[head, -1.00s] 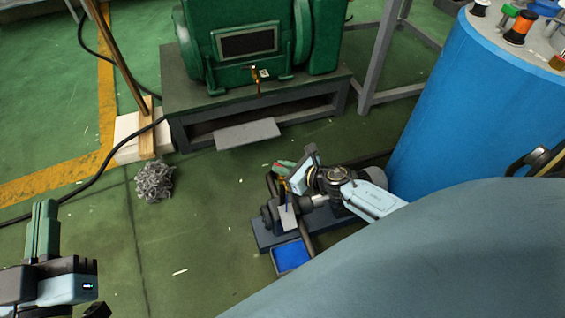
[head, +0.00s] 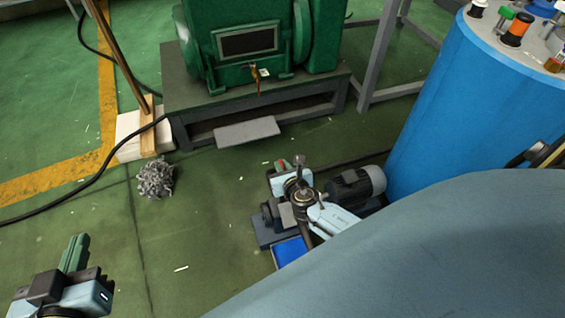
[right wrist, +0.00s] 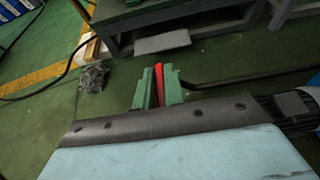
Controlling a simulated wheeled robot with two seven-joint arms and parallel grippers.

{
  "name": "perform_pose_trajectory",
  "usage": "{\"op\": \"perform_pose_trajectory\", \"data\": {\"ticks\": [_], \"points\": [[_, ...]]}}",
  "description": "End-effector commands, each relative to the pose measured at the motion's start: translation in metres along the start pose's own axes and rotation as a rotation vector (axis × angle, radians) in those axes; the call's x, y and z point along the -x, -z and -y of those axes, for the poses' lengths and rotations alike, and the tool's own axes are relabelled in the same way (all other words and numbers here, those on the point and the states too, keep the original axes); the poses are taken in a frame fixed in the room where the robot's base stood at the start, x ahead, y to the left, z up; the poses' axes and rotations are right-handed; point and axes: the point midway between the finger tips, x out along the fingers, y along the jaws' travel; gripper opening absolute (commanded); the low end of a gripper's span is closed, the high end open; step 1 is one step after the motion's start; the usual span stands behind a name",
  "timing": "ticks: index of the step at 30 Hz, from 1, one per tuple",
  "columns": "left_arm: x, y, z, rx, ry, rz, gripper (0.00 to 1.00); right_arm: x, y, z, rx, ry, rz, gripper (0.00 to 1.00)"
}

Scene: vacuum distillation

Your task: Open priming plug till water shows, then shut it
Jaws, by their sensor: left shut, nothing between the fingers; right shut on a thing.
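My right gripper (head: 289,165) is over the pump in the head view. In the right wrist view its green fingers (right wrist: 158,88) are shut on a thin red piece (right wrist: 159,84), which stands upright between them. I cannot tell whether this red piece is the priming plug's handle. The small pump (head: 266,227) sits on a dark base, partly hidden under my right wrist. No water and no open plug hole can be made out. My left gripper (head: 75,250) is shut and empty at the lower left, far from the pump.
The pump's motor (head: 357,187) lies to the right, before a large blue drum (head: 450,95). A blue tray (head: 290,252) is on the floor below the pump. A green machine (head: 250,50) stands behind. A grey tangled heap (head: 155,179) lies left. Floor between is clear.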

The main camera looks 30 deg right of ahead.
Motion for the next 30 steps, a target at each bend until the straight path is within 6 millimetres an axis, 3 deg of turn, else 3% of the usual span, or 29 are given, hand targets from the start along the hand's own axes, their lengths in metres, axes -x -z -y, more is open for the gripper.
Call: {"op": "perform_pose_trajectory", "data": {"ticks": [13,14,18,30], "points": [[0.0000,-0.0013,0.0001,0.000,0.000,0.005,0.00,0.0002,0.0017,0.0007,-0.006,0.011,-0.003,0.00],[0.0000,-0.0013,0.0001,0.000,0.000,0.005,0.00,0.0002,0.0017,0.0007,-0.007,0.011,-0.003,0.15],[0.0000,-0.0012,0.0001,0.000,0.000,0.004,0.00,0.0001,0.0012,0.0005,-0.006,0.010,-0.002,0.33],[0.0009,-0.0032,0.0011,0.000,0.003,0.027,0.00,0.0038,-0.0001,0.0002,-0.004,0.008,-0.001,0.33]]}}
